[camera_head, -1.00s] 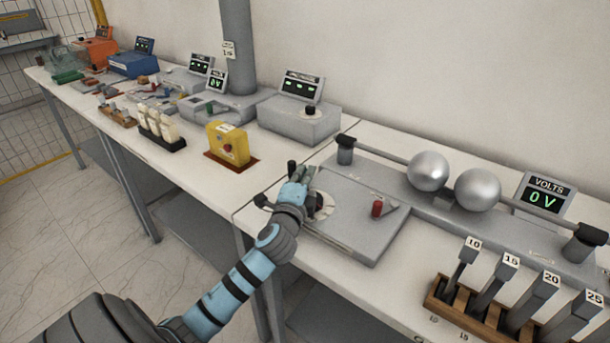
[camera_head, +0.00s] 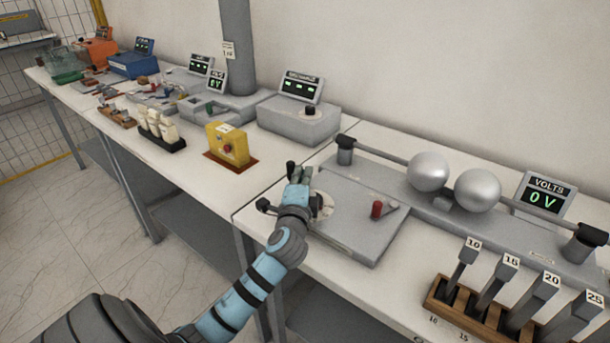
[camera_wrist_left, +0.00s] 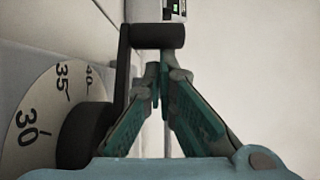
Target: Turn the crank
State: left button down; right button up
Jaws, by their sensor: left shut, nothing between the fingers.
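The crank is a dark arm with a black cylindrical handle (camera_wrist_left: 158,37) at its end, seen at the top of the left wrist view. A black hub (camera_wrist_left: 85,137) sits beside a pale dial (camera_wrist_left: 35,120) marked 30, 35 and 40. In the head view, the upright black handle (camera_head: 291,168) stands just left of my left fingertips. The dial (camera_head: 326,204) is partly hidden behind my left wrist. My left gripper (camera_head: 301,171) is shut and empty. In the wrist view its fingertips (camera_wrist_left: 158,78) meet just below the handle; I cannot tell whether they touch it. My right gripper is not in view.
Two metal spheres (camera_head: 428,172) and a volts display reading 0 (camera_head: 541,198) are behind and right. A wooden rack (camera_head: 470,310) of numbered handles stands front right. A yellow box (camera_head: 228,146) stands left.

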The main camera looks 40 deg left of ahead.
pick_arm(q)
jog(key=shift+s, duration=0.1)
jog(key=n+g+y, duration=0.1)
jog(key=s+n+g+y, duration=0.1)
jog(key=y, duration=0.1)
jog(key=shift+a+f+n+g+b, duration=0.15)
jog(key=shift+n+g+b, duration=0.15)
jog(key=shift+n+b, duration=0.1)
jog(key=n+g+y, duration=0.1)
jog(key=g, duration=0.1)
jog(key=s+n+g+y+b, duration=0.1)
jog(key=n+g+y, duration=0.1)
jog(key=shift+s+a, duration=0.1)
jog(key=shift+s+n+g+y+b, duration=0.3)
jog(key=shift+n+g+y, duration=0.2)
jog(key=shift+n+g, duration=0.3)
jog(key=shift+s, duration=0.3)
